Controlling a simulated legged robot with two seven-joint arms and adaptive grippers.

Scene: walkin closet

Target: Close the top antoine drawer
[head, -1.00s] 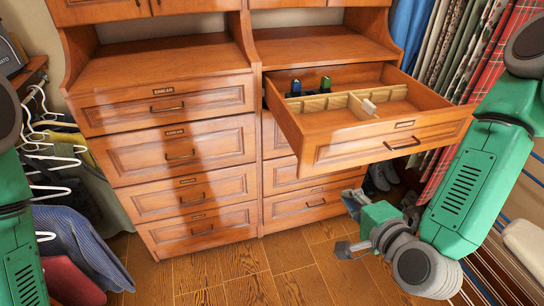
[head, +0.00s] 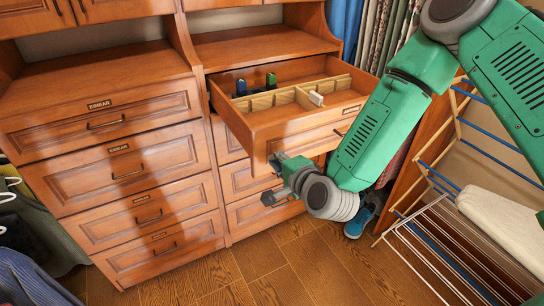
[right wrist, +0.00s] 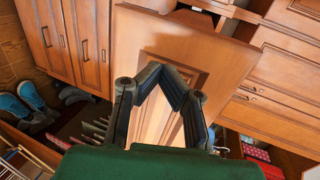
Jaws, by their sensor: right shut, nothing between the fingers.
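The open wooden drawer (head: 290,126) is the top one of the right-hand column in the head view and is pulled far out. Its front has a small label, too small to read, and a dark handle (head: 341,132) partly behind my right arm. Inside are light wooden dividers (head: 270,100). My right gripper (head: 276,178) is shut and empty, close to the lower left part of the drawer front. In the right wrist view the gripper (right wrist: 168,72) is in front of a wooden panel (right wrist: 235,62), apparently the drawer front; contact cannot be told. My left gripper is out of view.
Shut drawers (head: 130,165) fill the left column, and more lie below the open one. A drying rack (head: 440,235) stands at the right. A blue shoe (head: 360,220) is on the floor behind my right arm. The wooden floor (head: 270,265) in front is clear.

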